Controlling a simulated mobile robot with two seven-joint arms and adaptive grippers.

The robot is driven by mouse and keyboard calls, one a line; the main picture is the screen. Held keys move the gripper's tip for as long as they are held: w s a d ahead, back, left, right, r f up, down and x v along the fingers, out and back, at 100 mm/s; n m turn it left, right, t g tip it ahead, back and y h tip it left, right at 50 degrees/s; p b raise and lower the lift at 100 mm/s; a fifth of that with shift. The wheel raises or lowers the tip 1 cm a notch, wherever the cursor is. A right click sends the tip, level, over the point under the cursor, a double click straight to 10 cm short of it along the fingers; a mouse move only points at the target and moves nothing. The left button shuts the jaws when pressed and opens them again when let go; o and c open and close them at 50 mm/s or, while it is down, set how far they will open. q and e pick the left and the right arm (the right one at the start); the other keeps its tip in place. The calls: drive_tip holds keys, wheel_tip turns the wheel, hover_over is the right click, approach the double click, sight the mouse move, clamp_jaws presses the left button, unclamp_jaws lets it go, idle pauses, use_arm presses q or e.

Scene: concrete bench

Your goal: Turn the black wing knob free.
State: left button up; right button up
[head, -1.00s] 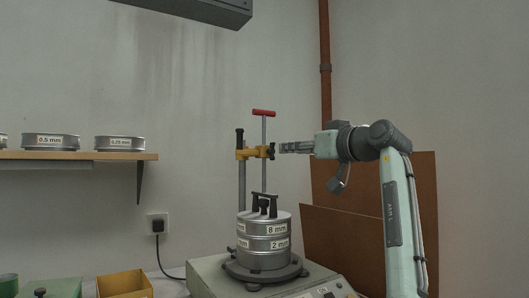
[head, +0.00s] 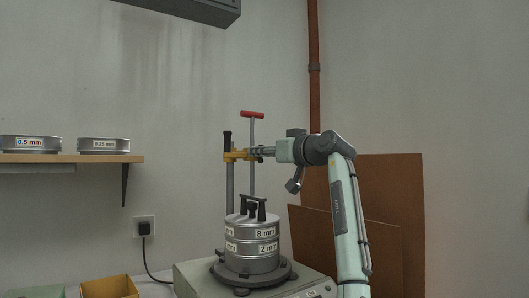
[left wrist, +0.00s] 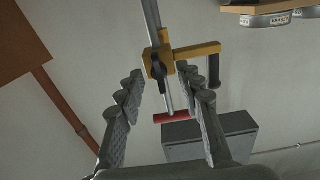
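The black wing knob (left wrist: 157,64) sits on the front of the yellow clamp (left wrist: 183,54), beside the steel rod with the red T-handle (left wrist: 172,117). In the head view the clamp (head: 236,155) and red handle (head: 252,114) stand above the sieve stack; the knob is hard to make out there against the fingertips. My left gripper (head: 263,151) comes in from the right at clamp height. In the left wrist view its fingers (left wrist: 162,75) are spread, with the knob between and ahead of the tips; contact is not visible. My right gripper is out of view.
The sieve stack (head: 251,247) with a black top handle stands on the shaker base (head: 195,278) below the clamp. Brown boards (head: 395,190) lean at the right. A wall shelf (head: 90,159) holds sieves at the left. A yellow bin (head: 108,288) is at lower left.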

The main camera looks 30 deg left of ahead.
use_arm(q)
clamp_jaws()
drive_tip(key=shift+n, duration=0.3)
drive_tip(key=shift+s+a+f+n+b, duration=0.15)
drive_tip(key=shift+n+b, duration=0.5)
drive_tip(key=shift+n, duration=3.6)
drive_tip(key=shift+s+d+f+n+b, duration=0.15)
drive_tip(key=shift+n+b, duration=0.5)
drive_tip(key=shift+n, duration=3.6)
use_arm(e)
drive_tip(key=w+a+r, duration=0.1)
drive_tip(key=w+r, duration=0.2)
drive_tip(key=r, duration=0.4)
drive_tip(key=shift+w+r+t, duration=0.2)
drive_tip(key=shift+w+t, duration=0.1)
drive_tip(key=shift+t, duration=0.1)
use_arm(q)
drive_tip(key=shift+w+a, duration=0.1)
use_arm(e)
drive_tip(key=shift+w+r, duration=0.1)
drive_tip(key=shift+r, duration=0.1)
